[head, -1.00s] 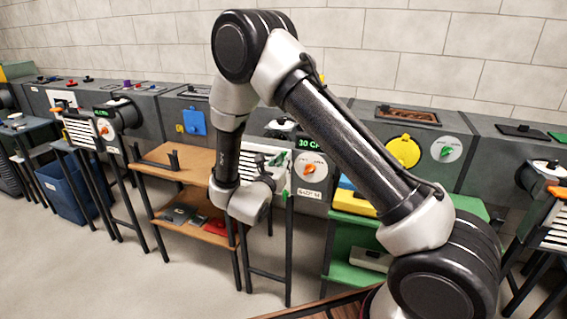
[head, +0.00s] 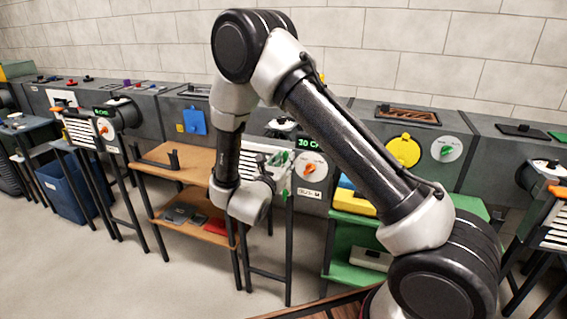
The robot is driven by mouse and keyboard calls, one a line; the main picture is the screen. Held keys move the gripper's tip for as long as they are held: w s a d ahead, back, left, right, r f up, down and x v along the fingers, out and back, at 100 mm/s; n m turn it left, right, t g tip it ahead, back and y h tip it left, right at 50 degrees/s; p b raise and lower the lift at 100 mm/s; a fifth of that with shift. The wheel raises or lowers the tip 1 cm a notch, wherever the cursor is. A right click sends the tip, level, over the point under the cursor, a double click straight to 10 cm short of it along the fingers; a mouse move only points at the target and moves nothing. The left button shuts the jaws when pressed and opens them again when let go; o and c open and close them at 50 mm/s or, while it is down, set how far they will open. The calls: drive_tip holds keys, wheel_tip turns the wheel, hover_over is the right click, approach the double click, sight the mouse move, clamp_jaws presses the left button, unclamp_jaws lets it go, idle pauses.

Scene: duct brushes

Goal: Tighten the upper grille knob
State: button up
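The white slatted grille (head: 257,150) is on the front of the grey duct at the centre, partly hidden behind my arm. Green parts that look like its knobs show at its right side, an upper one (head: 278,159) and a lower one (head: 284,192). They are small, and I cannot tell how tight they are. My gripper (head: 268,184) is at the end of the pale wrist, in front of the grille's lower right part. Its fingers are small and dark, so I cannot tell whether they are open or touch a knob.
Right of the grille is a white dial with an orange pointer (head: 308,171) under a green-lit display (head: 308,143). A wooden shelf table (head: 185,172) stands left of the arm. A green shelf (head: 345,235) stands to the right. The floor in front is clear.

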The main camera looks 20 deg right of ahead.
drive_tip(key=v, duration=1.2)
